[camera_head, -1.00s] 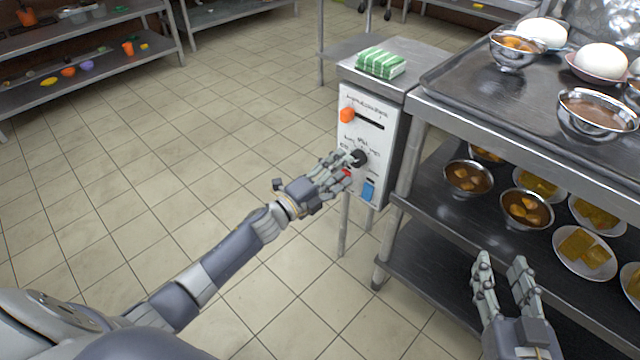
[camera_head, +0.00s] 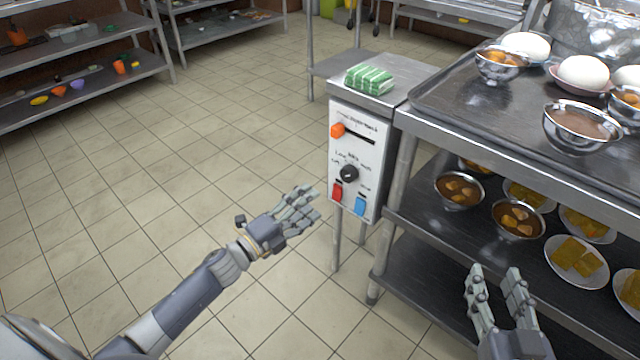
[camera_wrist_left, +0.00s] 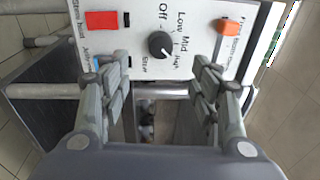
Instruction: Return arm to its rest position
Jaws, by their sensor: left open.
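My left gripper (camera_head: 304,208) is open and empty in the head view, to the left of the white control panel (camera_head: 357,150) and apart from it. In the left wrist view its two fingers (camera_wrist_left: 160,85) are spread, with the black knob (camera_wrist_left: 160,45) beyond and between them. The panel also carries an orange slider (camera_head: 338,130), a red switch (camera_head: 337,192) and a blue switch (camera_head: 360,206). My right gripper (camera_head: 496,275) is at the lower right, in front of the lower shelf; its two fingers are apart with nothing between them.
A metal rack (camera_head: 480,135) at the right holds bowls and plates of food, close to my right gripper. A green-and-white packet (camera_head: 370,79) lies on top of the panel's stand. Shelves (camera_head: 80,85) stand at the back left. Tiled floor (camera_head: 180,180) is clear at the left.

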